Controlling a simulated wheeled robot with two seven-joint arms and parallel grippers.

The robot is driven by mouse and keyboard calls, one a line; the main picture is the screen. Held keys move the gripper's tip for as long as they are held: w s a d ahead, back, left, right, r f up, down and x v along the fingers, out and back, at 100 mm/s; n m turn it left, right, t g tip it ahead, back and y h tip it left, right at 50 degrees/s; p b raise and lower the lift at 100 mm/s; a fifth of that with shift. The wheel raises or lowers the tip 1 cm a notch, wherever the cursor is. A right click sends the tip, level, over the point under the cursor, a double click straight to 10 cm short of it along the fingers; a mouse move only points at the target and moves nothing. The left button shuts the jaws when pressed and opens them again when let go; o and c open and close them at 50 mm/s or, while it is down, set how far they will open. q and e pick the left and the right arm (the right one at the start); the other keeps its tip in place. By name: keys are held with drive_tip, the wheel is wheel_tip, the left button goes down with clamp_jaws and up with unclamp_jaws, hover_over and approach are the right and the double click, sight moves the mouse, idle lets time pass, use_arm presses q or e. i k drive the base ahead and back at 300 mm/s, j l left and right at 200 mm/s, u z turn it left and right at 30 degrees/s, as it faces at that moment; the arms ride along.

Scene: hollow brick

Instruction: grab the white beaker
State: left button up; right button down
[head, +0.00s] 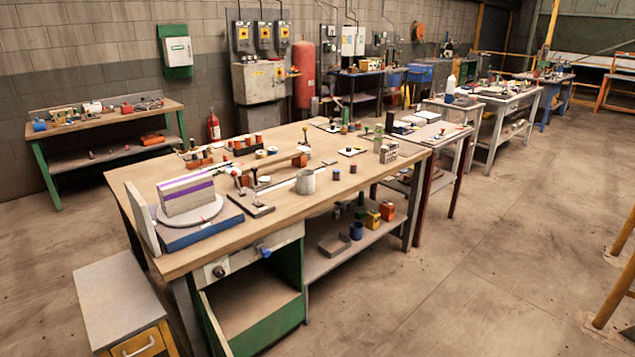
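A pale grey-white cylindrical cup, which looks like the beaker (306,182), stands upright on the wooden top of the nearest workbench (330,210), close to its front edge. Nothing touches it from the front. A small clamp-like tool on a flat plate (252,203) lies to its left, and a wooden bar lies behind it. Neither of my grippers shows in the head view.
A round plate with a striped block (187,194) sits on a blue base at the bench's left end. A hollow grey brick (388,151) and small coloured parts stand farther back. A low cabinet (115,300) is at bottom left.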

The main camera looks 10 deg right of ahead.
sight(306, 182)
drive_tip(key=i+l+u, duration=0.2)
drive_tip(key=l, duration=0.45)
drive_tip(key=i+l+u, duration=0.2)
drive_tip(key=l, duration=0.4)
drive_tip(key=i+l+u, duration=0.2)
drive_tip(key=l, duration=0.5)
drive_tip(key=l+u, duration=0.2)
drive_tip(key=l, duration=0.45)
